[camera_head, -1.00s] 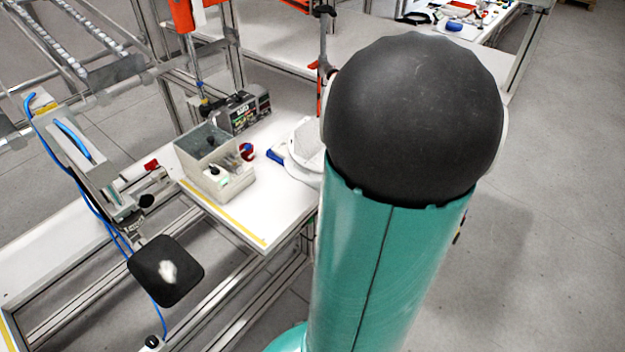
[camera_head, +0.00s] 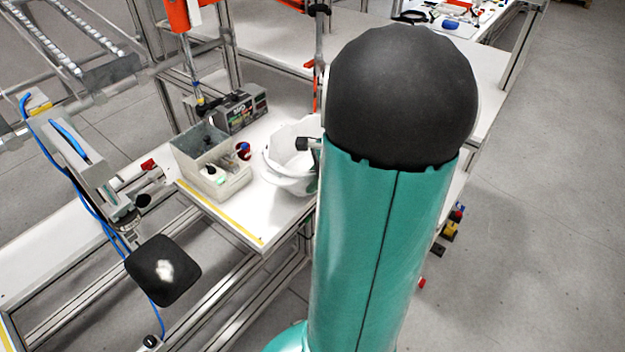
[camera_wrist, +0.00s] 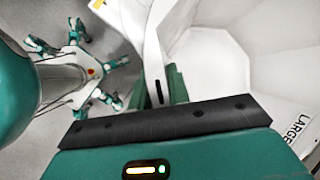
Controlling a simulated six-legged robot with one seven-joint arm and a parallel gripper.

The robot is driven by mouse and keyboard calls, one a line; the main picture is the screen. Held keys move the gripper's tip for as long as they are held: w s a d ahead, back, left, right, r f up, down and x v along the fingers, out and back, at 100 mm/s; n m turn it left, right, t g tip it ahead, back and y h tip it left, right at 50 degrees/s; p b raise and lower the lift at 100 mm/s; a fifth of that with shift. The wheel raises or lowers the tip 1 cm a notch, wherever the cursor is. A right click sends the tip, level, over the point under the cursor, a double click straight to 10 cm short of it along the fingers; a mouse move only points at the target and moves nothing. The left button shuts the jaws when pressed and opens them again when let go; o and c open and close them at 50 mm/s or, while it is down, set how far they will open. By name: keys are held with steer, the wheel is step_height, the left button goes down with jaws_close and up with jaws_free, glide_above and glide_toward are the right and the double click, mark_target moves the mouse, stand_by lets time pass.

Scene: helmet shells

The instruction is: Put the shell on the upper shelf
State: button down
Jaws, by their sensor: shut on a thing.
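The white helmet shell (camera_head: 290,160) shows in the head view just left of my arm, above the white bench top, with its hollow side in sight. Part of it is hidden behind my arm. My gripper (camera_head: 310,144) shows as a small dark piece at the shell's rim. In the wrist view my gripper (camera_wrist: 165,88) is shut on the rim of the shell (camera_wrist: 205,60), whose faceted white inside fills the right half. I cannot tell for certain which surface is the upper shelf.
A grey bin (camera_head: 212,165) with small parts stands on the bench (camera_head: 265,225) left of the shell. A dark box device (camera_head: 238,108) is behind it. An orange-handled tool (camera_head: 185,15) hangs above. A black pad (camera_head: 162,270) is at lower left. Open floor (camera_head: 540,200) lies right.

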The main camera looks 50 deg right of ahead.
steer(key=c, duration=1.3)
jaws_free()
steer(key=shift+f, duration=0.1)
steer(key=v, duration=1.2)
steer(key=a+r+n, duration=0.1)
steer(key=a+n, duration=0.7)
steer(key=a, duration=0.2)
steer(key=w+a+r+n+h, duration=0.1)
steer(key=a+r+n, duration=0.1)
steer(key=a+n, duration=0.6)
steer(key=w+a+r+n+h, duration=0.1)
steer(key=a+r+n, duration=0.1)
steer(key=a+n, duration=0.6)
steer(key=shift+a+r, duration=0.1)
steer(key=shift+a, duration=3)
steer(key=shift+o, duration=0.8)
steer(key=shift+s+a+n, duration=0.15)
steer(key=shift+a+n, duration=0.2)
steer(key=shift+n, duration=0.15)
